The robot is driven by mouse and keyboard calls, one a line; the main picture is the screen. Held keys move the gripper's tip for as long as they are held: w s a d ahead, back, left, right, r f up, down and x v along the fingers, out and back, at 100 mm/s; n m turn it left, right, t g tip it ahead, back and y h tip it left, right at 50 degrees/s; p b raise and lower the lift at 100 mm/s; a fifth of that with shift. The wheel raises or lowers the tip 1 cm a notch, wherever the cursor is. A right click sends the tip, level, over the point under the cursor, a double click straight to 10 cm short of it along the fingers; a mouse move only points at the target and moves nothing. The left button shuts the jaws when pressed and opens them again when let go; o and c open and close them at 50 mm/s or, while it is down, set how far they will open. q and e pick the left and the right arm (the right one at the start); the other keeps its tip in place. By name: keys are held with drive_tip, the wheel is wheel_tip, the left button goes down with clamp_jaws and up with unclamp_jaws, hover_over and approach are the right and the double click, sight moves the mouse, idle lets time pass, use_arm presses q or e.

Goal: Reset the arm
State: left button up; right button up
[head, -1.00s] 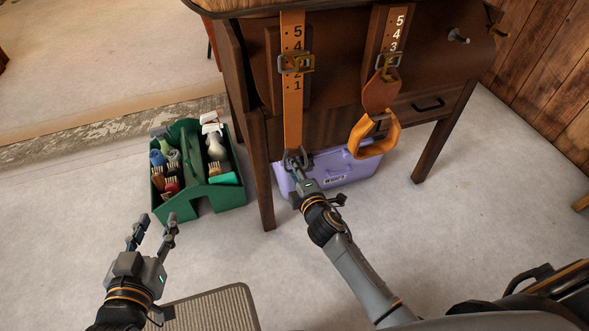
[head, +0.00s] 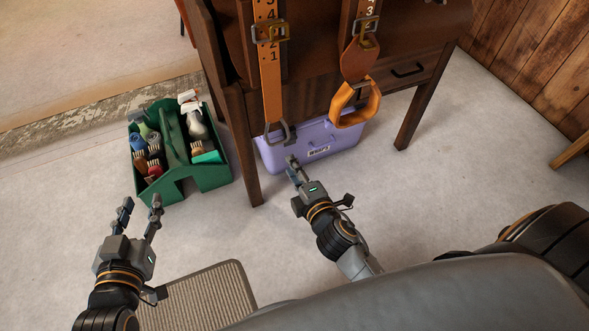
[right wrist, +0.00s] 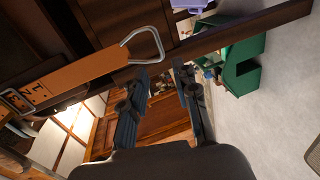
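My right gripper (head: 293,164) is in front of the purple box, just below the metal ring at the end of the left orange strap. In the right wrist view, its two fingers (right wrist: 162,78) are apart with nothing between them. The left strap (head: 271,85) hangs down the front of the wooden stand, and its metal ring (head: 279,133) hangs free; the ring also shows in the right wrist view (right wrist: 146,45), beside the fingers and apart from them. My left gripper (head: 141,203) is open and empty above the floor, in front of the green tote.
The green tote (head: 183,180) holds several brushes and bottles. The wooden stand (head: 300,70) also carries a second strap with an orange stirrup (head: 357,103). The purple box (head: 330,145) sits under it. A ribbed mat (head: 215,290) lies at the front; floor at right is clear.

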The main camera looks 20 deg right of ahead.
drive_tip(key=shift+s, duration=0.25)
drive_tip(key=shift+r, duration=0.15)
